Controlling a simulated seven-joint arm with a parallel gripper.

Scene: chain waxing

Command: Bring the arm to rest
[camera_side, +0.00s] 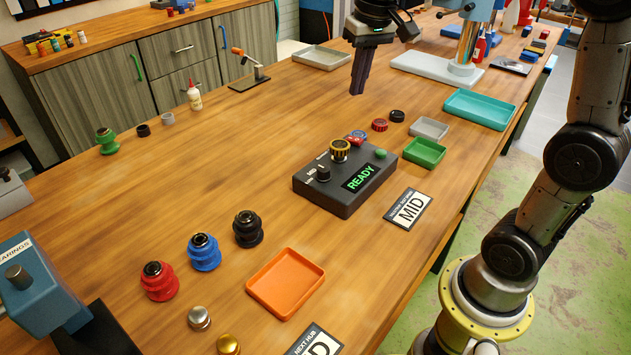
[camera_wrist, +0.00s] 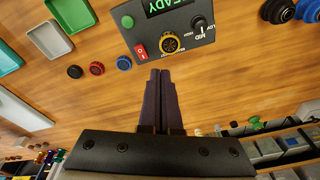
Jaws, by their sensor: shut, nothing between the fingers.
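My gripper (camera_side: 358,82) is shut and empty in the side view. It points down above the wooden table, behind the black control box. In the wrist view my gripper (camera_wrist: 160,76) shows its two dark fingers pressed together, with bare wood around the tips. The control box (camera_side: 340,203) has a lit green READY display, a black knob, a gold-and-black bearing-like part on top and a green button. It also shows in the wrist view (camera_wrist: 190,50), apart from my fingers.
Small rings (camera_side: 380,125) lie behind the box, near green (camera_side: 424,152), grey (camera_side: 429,128) and teal (camera_side: 480,108) trays. Red (camera_side: 159,283), blue (camera_side: 204,253) and black (camera_side: 248,229) hubs stand by an orange tray (camera_side: 286,283). A white bottle (camera_side: 195,97) stands at left. The table's middle left is clear.

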